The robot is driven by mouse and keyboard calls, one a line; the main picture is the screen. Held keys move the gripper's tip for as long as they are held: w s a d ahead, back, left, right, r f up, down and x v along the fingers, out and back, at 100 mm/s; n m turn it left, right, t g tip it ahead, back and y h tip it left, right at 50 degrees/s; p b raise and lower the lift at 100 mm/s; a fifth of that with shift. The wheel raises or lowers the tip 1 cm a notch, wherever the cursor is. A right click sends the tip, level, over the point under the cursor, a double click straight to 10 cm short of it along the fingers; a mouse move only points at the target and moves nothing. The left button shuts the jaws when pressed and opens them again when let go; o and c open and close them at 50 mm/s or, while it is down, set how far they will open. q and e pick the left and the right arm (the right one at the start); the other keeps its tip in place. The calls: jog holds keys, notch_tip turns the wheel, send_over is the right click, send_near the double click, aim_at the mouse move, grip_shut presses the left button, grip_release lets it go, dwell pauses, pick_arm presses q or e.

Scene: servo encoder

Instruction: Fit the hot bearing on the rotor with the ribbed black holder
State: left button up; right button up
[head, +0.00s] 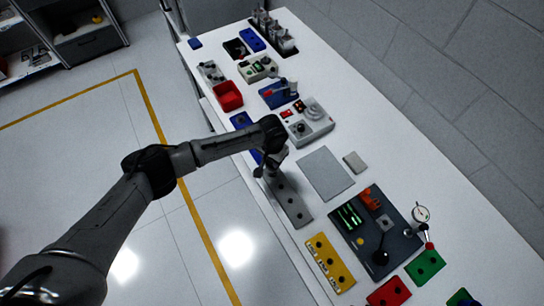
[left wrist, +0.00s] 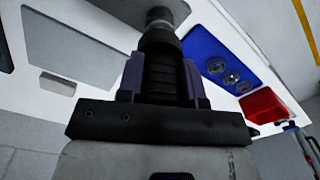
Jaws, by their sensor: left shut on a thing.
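My left gripper (head: 270,166) is over the far end of a grey strip with dark holes (head: 291,205), at the table's left edge. In the left wrist view my left gripper (left wrist: 162,80) has its two fingers closed on the ribbed black holder (left wrist: 160,72). A dark collar and a grey metallic tip (left wrist: 166,14) show beyond the ribs; I cannot tell whether the tip is part of the holder or a thing behind it. In the head view the holder is mostly hidden by my wrist. I cannot make out the bearing or the rotor with certainty. My right gripper is out of view.
A grey mat (head: 325,173) and a small grey block (head: 355,162) lie right of my gripper. A dark fixture board (head: 392,259) with a dial gauge (head: 421,214) stands nearer. A yellow strip (head: 329,262), red bin (head: 228,96) and grey device (head: 310,125) stand around.

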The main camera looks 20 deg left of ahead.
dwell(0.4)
pick_arm(q)
jog(key=shift+f, duration=0.3)
jog(key=shift+f+b, duration=0.4)
jog(key=shift+f, duration=0.35)
dwell(2.0)
dwell(0.8)
dwell(0.8)
jog(key=shift+r+p, duration=0.35)
jog(key=shift+p, duration=0.15)
jog(key=shift+r+p, duration=0.25)
jog(key=shift+p, duration=0.15)
dwell(0.5)
jog(key=shift+r, duration=0.1)
dwell(0.4)
